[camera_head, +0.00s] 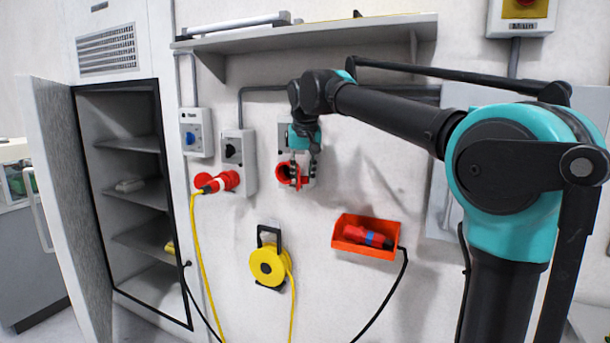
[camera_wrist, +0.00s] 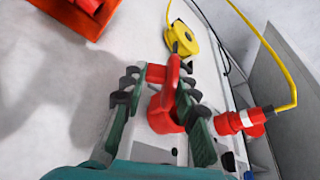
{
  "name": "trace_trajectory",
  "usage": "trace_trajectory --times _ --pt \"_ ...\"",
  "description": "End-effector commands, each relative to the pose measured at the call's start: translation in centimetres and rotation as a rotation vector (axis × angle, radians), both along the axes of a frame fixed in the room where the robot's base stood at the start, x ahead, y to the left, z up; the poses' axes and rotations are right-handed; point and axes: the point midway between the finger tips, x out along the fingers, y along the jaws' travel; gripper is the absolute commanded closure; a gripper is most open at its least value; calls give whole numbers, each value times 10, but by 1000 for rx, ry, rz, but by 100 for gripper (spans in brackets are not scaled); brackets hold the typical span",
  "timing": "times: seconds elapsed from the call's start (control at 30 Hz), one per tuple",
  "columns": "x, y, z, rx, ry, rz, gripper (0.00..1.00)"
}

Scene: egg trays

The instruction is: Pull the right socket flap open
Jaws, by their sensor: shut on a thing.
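The right socket (camera_head: 284,182) is a red round outlet low on a grey wall box. My gripper (camera_head: 297,172) reaches down to it from above, and its fingers cover part of it. In the wrist view my gripper (camera_wrist: 160,84) has a finger on each side of the red flap (camera_wrist: 173,75), shut on it. The flap stands out from the socket body (camera_wrist: 160,119), which shows beneath it between the fingers. How far the flap is swung open is hard to tell.
The left socket (camera_head: 204,180) holds a red plug (camera_head: 226,180) with a yellow cable. A yellow reel (camera_head: 267,266) hangs below. An orange bin (camera_head: 342,243) holds a red and blue plug (camera_head: 366,237). A shelf (camera_head: 320,37) runs above; an open cabinet (camera_head: 120,90) stands left.

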Motion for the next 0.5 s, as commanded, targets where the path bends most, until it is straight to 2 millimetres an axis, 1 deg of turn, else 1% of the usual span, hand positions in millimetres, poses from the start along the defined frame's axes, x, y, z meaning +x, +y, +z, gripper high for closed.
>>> trace_trajectory --times 0.13,0.4,0.43,0.5 --pt "0 -2 0 -4 -2 -42 100" --pt "0 -2 0 -5 -2 -44 100" --pt "0 -2 0 -5 -2 -44 69" --pt "0 -2 0 -5 -2 -43 60"
